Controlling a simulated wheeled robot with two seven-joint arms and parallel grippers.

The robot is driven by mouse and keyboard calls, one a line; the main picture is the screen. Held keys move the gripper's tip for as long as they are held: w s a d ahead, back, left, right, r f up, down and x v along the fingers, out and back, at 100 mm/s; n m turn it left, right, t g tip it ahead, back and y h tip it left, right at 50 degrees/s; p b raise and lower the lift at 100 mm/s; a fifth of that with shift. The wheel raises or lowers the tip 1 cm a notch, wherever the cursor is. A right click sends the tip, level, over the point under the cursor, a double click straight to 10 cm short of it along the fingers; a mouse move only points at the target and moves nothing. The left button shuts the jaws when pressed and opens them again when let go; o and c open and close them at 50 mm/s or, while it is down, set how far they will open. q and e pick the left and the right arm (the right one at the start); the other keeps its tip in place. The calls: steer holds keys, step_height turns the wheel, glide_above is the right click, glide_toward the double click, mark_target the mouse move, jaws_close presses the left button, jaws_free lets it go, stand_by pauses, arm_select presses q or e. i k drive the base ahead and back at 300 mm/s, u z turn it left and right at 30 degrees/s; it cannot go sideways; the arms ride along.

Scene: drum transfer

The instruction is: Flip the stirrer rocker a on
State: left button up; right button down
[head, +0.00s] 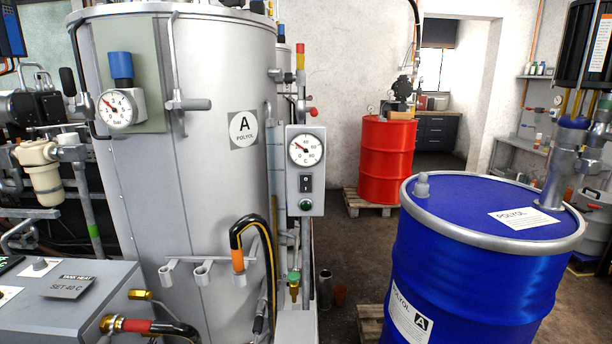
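The stirrer rocker (305,184) is a small black switch on the front of a grey control box (291,200). The box stands at the right side of the large grey tank marked A POLYOL (205,210). A round dial (306,150) sits above the rocker and a dark green round button or lamp (305,205) sits below it. The rocker faces me and nothing covers it. It is too small to tell which way it is tipped. Neither of my grippers shows in the head view.
A blue POLYOL drum (470,270) stands at the front right, with a pump (560,165) in its top. A red drum (386,160) stands on a pallet behind. A tank heat box (75,310) is at the lower left.

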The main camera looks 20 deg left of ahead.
mark_target(305, 180)
steer(key=u, duration=0.05)
steer(key=k, duration=0.65)
steer(key=z, duration=0.6)
steer(key=i, duration=1.6)
steer(key=u, duration=0.55)
